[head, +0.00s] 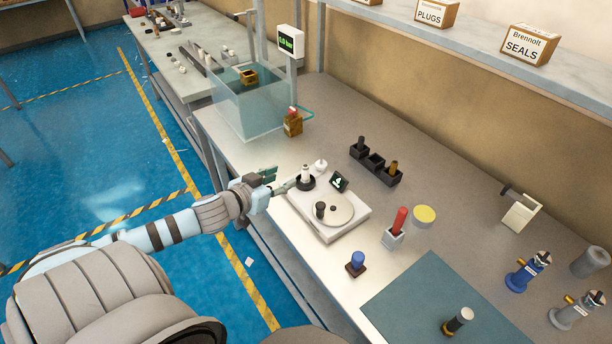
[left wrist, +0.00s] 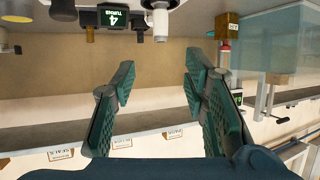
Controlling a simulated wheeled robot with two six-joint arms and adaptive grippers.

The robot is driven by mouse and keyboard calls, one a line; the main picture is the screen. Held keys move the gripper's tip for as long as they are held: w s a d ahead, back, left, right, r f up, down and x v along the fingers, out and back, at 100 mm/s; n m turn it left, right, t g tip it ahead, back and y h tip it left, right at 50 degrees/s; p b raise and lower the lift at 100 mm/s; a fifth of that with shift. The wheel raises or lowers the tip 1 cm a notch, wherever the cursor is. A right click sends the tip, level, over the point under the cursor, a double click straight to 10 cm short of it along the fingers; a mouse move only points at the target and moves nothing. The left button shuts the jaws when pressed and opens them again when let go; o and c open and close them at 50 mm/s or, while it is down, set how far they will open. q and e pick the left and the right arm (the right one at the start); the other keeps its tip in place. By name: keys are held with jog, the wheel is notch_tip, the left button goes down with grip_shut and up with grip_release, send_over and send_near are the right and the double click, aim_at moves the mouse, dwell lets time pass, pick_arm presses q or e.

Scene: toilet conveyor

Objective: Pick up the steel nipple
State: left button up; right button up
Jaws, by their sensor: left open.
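A three-cup black holder (head: 374,163) stands on the bench behind the white turntable device. A dark grey cylindrical piece (head: 360,144) stands in its left cup, and a brown, brass-like piece (head: 393,168) stands in its right cup; the middle cup looks empty. The grey piece looks most like the steel nipple, but I cannot be sure. My left gripper (head: 280,180) is open and empty at the bench's front edge, left of a white fitting (head: 306,174) in a black ring. In the left wrist view its spread fingers (left wrist: 157,82) have nothing between them; the white fitting (left wrist: 160,18) shows beyond.
A clear water tank (head: 250,105) stands at left. A red-handled tool (head: 399,222), a blue-topped stamp (head: 356,262) and a yellow disc (head: 424,214) stand right. Bare bench lies behind the holder.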

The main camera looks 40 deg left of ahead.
pick_arm(q)
jog(key=b, duration=0.3)
send_near(304, 170)
jog(key=x, duration=0.3)
jog(key=b+x, duration=0.2)
jog(key=x, duration=0.6)
jog(key=shift+b, duration=0.3)
jog(key=shift+w, duration=0.1)
jog(key=shift+a, duration=0.1)
jog(key=shift+c, duration=0.8)
jog(key=shift+r, duration=0.1)
grip_shut()
pick_arm(e)
notch_tip(304, 170, down, 7)
jog(key=shift+r, duration=0.15)
